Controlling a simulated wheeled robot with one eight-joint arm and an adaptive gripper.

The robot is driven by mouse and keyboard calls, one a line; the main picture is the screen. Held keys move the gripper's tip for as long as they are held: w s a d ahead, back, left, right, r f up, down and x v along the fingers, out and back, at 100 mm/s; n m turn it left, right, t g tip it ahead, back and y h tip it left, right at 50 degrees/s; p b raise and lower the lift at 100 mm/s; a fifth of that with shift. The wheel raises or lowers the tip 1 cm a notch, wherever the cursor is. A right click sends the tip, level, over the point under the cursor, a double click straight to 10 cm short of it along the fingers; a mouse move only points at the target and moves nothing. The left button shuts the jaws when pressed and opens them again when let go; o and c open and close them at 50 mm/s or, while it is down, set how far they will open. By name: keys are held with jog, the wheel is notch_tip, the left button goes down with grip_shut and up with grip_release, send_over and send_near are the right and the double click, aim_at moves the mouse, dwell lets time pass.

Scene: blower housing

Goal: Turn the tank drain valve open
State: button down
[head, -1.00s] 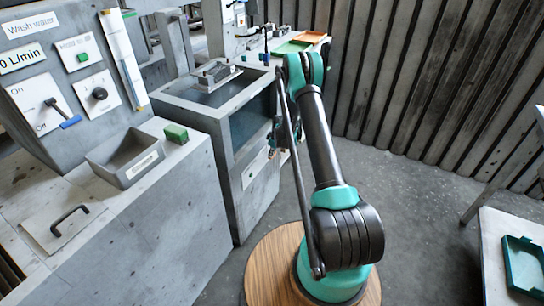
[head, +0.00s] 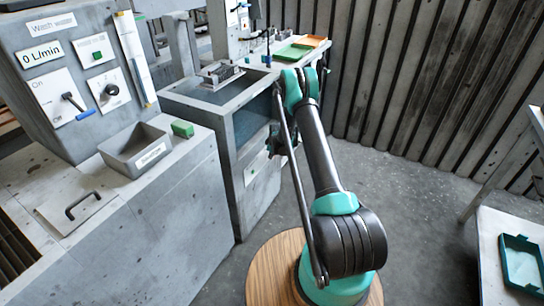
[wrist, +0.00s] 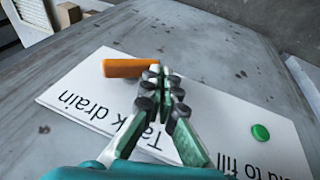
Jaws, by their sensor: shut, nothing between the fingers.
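In the wrist view, the orange valve handle (wrist: 128,68) lies crosswise above a white plate (wrist: 82,102) marked "Tank drain". My gripper (wrist: 166,76) is shut with nothing between its fingers. Its fingertips are at the right end of the handle and hide what lies there; I cannot tell whether they touch it. In the head view, the grey tank (head: 234,150) stands left of my arm. My gripper (head: 276,142) is by the tank's front side, partly hidden by the arm. The valve handle cannot be made out there.
A green button (wrist: 260,132) sits on the same plate, right of my gripper, near "hold to fill". A wash-water panel (head: 75,80) and a bin (head: 135,150) stand at the left. A table with a green tray (head: 522,262) is at the right. Open floor lies behind my arm.

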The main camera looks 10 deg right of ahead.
jog(key=shift+s+a+f, duration=0.1)
jog(key=shift+s+f, duration=0.05)
jog(key=shift+f, duration=0.9)
dwell(0.9)
